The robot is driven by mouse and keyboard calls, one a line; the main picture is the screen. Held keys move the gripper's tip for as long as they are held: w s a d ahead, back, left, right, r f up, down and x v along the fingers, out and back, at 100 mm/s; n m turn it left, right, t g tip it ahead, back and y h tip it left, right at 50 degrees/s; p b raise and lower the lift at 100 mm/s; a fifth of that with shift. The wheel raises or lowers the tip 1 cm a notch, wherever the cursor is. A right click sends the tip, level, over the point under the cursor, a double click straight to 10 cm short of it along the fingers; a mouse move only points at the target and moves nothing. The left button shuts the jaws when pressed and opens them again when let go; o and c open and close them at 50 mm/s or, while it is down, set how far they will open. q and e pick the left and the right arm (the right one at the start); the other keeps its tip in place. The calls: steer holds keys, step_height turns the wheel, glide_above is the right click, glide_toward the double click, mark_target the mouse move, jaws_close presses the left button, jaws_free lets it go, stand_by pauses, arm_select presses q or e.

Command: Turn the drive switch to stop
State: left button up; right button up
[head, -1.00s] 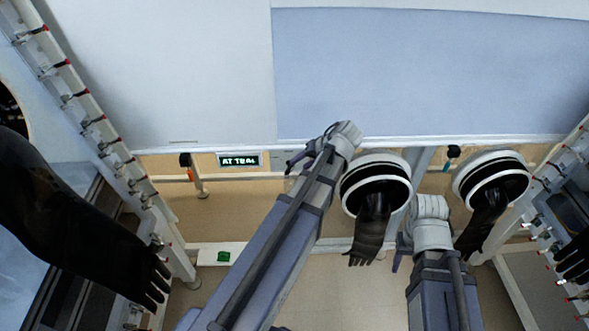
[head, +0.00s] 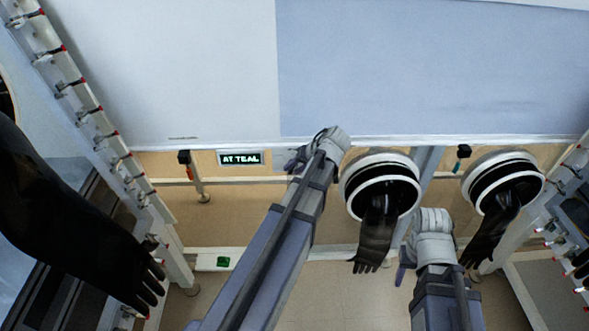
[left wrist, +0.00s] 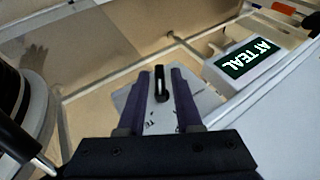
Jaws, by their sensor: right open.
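The drive switch (left wrist: 159,86) is a black knob with a white line on a pale plate (left wrist: 128,100) in the left wrist view. The line points roughly up the picture, away from my wrist. My left gripper (left wrist: 160,76) has its two purple fingers apart, one on each side of the knob, with gaps showing. I cannot tell how deep the knob sits between them. In the head view my left gripper (head: 297,160) is at the panel edge and hides the switch. My right gripper (head: 402,272) is low and away from the panel, mostly hidden by its wrist.
A lit display (head: 241,158) reading "AT TEAL" is left of my left gripper. Glove ports with black gloves hang right of it, the nearer one (head: 382,185) close to my left arm. A large black glove (head: 75,230) fills the left side. A green button (head: 223,262) is below.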

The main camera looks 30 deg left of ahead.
arm_select(q)
jaws_close()
steer(key=shift+r, duration=0.1)
stand_by(0.3)
steer(key=shift+s+r+h+p, duration=0.1)
steer(key=shift+h+p, duration=0.4)
steer(key=shift+p, duration=0.05)
steer(key=t+h, duration=0.1)
steer(key=n+t+h+p, duration=0.1)
steer(key=shift+s+a+h, duration=0.1)
steer(key=shift+a+h, duration=0.1)
steer(key=shift+h, duration=0.1)
steer(key=shift+t+h+p, duration=0.3)
steer(key=shift+h+p, duration=0.05)
steer(key=shift+h, duration=0.45)
